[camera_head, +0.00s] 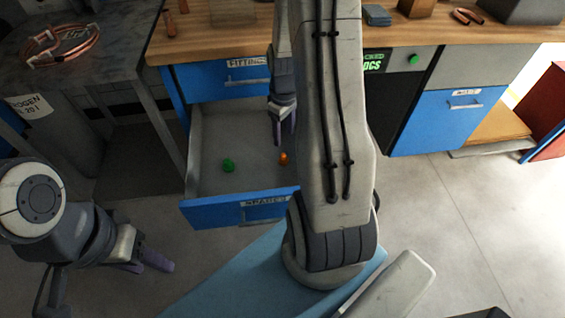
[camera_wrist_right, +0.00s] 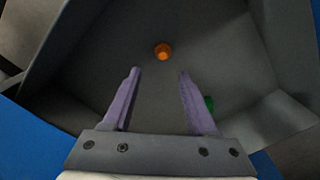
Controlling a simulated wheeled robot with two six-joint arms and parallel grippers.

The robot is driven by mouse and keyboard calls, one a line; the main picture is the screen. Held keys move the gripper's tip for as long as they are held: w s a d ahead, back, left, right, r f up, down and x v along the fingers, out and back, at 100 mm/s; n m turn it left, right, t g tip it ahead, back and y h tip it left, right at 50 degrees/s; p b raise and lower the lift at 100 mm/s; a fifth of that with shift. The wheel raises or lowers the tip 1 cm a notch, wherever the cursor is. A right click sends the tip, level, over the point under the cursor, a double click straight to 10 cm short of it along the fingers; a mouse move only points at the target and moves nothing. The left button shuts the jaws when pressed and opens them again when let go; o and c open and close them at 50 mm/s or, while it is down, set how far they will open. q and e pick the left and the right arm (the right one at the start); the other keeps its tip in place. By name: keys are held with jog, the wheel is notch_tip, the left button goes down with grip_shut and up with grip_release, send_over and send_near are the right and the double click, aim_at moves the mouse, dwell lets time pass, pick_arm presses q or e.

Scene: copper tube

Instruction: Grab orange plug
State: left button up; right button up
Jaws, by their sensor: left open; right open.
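The orange plug (camera_head: 283,158) lies on the floor of the open drawer (camera_head: 215,180), towards its right side. It also shows in the right wrist view (camera_wrist_right: 162,51), beyond and between the fingertips. A green plug (camera_head: 228,165) lies to its left in the drawer; in the right wrist view it shows partly behind the right-hand finger (camera_wrist_right: 209,103). My right gripper (camera_head: 284,133) points down into the drawer above the orange plug, open and empty, apart from it. My left gripper (camera_head: 150,262) is open and empty, low at the left, outside the drawer.
The drawer's walls surround the right gripper, with its blue front (camera_head: 225,212) nearest me. A wooden worktop (camera_head: 210,38) runs above the drawers. A dark table (camera_head: 95,60) with copper tubing (camera_head: 62,45) stands at the left.

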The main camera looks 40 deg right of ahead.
aim_at(283, 155)
notch_tip(283, 155, down, 3)
jog(key=shift+a+f, duration=0.1)
jog(key=f+b, duration=0.1)
jog(key=f, duration=0.1)
jog(key=f+b, duration=0.1)
jog(key=f, duration=0.2)
jog(key=shift+s+a, duration=0.15)
jog(key=shift+s, duration=0.05)
grip_shut()
